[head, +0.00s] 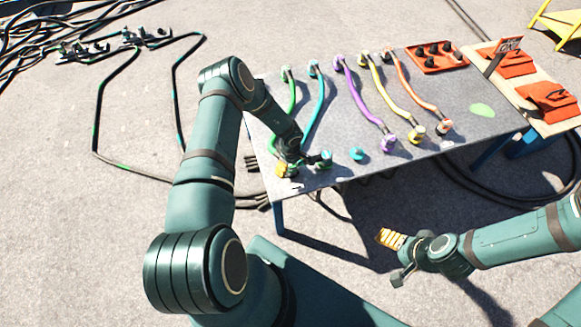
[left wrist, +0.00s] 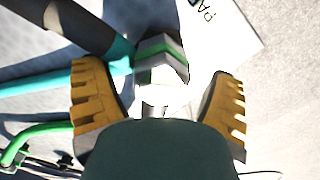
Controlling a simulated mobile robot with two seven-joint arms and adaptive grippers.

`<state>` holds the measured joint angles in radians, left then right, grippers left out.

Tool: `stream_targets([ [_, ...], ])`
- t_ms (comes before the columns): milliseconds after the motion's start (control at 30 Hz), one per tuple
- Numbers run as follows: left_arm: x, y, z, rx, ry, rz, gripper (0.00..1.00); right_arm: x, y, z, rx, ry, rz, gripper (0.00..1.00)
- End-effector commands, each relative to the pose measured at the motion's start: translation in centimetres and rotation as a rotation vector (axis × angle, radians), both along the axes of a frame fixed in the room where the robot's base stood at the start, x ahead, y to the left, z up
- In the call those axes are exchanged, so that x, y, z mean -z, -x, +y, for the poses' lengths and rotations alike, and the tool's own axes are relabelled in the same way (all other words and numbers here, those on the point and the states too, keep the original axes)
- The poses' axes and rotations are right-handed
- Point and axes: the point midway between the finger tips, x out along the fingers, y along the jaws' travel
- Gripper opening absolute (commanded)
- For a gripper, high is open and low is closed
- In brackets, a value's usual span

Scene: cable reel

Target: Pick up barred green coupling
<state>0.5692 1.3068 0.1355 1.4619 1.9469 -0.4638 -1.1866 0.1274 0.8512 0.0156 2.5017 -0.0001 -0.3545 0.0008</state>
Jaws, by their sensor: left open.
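In the left wrist view a pale metal coupling with a green band (left wrist: 160,62) lies between the two yellow-padded fingers of my left gripper (left wrist: 160,100). There is a gap on each side of it. In the head view my left gripper (head: 288,170) is open, low over the table's front left corner, at the near end of the green cable (head: 292,95). There the gripper mostly hides the coupling. The bars on it cannot be made out clearly. My right gripper (head: 395,257) is open and empty in front of the table.
A teal cable (head: 318,100) lies close beside; its dark end and teal collar (left wrist: 120,52) reach near the coupling. Purple (head: 362,95), yellow (head: 388,90) and orange (head: 412,88) cables lie farther right on the grey table (head: 345,125). A white label (left wrist: 222,30) is beside the coupling.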

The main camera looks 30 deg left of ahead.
Motion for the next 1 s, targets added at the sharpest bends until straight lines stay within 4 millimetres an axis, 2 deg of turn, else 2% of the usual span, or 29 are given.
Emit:
stream_targets([
  [200, 0.0, -0.1, 0.0, 0.000, -0.001, -0.002, 0.85, 0.0, 0.0, 0.0, 0.000, 0.000, -0.001, 0.83],
  [267, 0.0, -0.1, 0.0, 0.000, 0.000, -0.002, 0.67, 0.0, 0.0, 0.0, 0.000, 0.000, -0.001, 0.83],
  [300, 0.0, -0.1, 0.0, 0.000, 0.000, -0.002, 0.53, 0.0, 0.0, 0.0, 0.000, 0.000, -0.001, 0.83],
  [433, 0.0, -0.1, 0.0, 0.000, 0.000, -0.001, 0.07, 0.0, 0.0, 0.0, 0.000, 0.000, -0.001, 0.83],
  [467, 0.0, -0.1, 0.0, 0.000, 0.000, -0.001, 0.05, 0.0, 0.0, 0.0, 0.000, 0.000, 0.000, 0.83],
  [767, -0.4, -0.1, 0.0, 0.000, 0.000, -0.002, 0.05, -0.2, 0.0, 0.0, 0.000, 0.000, 0.000, 0.83],
  [867, -1.7, -0.1, 0.0, -0.001, 0.001, -0.003, 0.04, -0.5, 0.0, 0.0, 0.000, 0.000, 0.001, 0.83],
  [1000, -4.4, -0.2, 0.1, 0.000, 0.000, -0.004, 0.04, -1.3, 0.2, 0.0, -0.001, -0.001, 0.005, 0.83],
])
